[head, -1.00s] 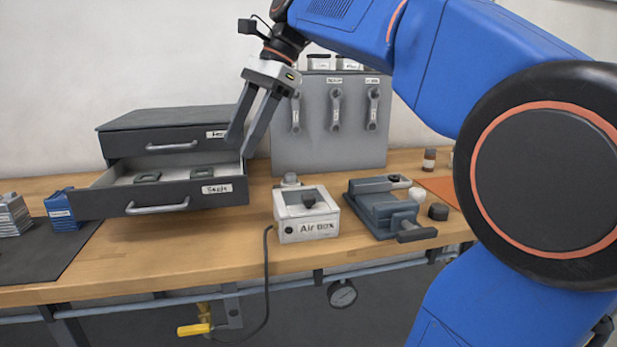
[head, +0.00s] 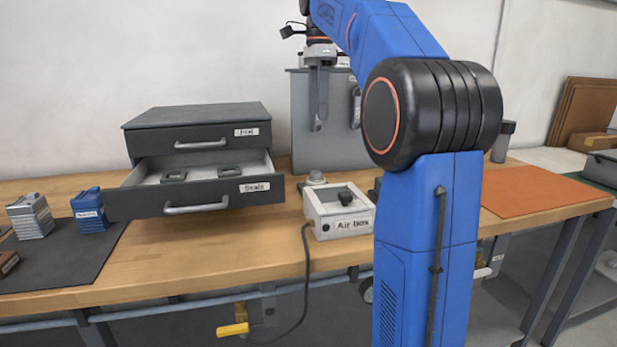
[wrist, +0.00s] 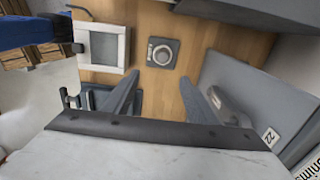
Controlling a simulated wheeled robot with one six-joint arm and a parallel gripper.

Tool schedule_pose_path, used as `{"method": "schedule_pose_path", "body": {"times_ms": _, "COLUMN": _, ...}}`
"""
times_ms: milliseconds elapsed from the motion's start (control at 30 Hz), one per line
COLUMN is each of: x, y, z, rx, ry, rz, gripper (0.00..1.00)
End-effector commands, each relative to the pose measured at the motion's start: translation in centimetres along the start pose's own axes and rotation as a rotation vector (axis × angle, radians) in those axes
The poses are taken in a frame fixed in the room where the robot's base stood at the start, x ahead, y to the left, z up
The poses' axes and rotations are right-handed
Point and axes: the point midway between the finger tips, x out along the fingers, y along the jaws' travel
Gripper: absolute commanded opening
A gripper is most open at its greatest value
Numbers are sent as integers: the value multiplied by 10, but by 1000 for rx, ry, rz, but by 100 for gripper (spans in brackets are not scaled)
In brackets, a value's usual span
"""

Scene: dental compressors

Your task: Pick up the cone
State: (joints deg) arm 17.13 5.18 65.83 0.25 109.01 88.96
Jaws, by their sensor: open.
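No plain cone stands out in either view. A small grey-white fitting (head: 316,178) with a rounded top stands on the bench behind the air box; the wrist view shows a round-topped piece on a square base (wrist: 163,53). I cannot tell if it is the cone. A small dark knob-like piece (head: 345,196) sits on the air box (head: 341,223). My gripper (head: 318,122) is open and empty, pointing down before the grey panel, well above the bench. In the wrist view my gripper (wrist: 160,78) has its fingers apart, with bare bench between them.
The open lower drawer (head: 197,200) juts out at left, with dark pieces inside. The grey panel (head: 300,110) with hanging handles stands close behind my gripper. My arm hides part of the bench. An orange mat (head: 545,192) lies at right, clear on top.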

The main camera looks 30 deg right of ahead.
Motion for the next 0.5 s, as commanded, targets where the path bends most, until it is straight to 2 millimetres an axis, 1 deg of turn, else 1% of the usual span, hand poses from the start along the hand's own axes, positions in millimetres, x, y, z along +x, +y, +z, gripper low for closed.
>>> {"method": "schedule_pose_path", "body": {"times_ms": 67, "x": 6, "y": -1, "z": -2, "rx": 4, "ry": 7, "rz": 1, "gripper": 52}}
{"method": "schedule_pose_path", "body": {"times_ms": 167, "x": 20, "y": 0, "z": -2, "rx": 3, "ry": 6, "rz": 2, "gripper": 52}}
{"method": "schedule_pose_path", "body": {"times_ms": 500, "x": 81, "y": 0, "z": -2, "rx": 2, "ry": 5, "rz": 2, "gripper": 52}}
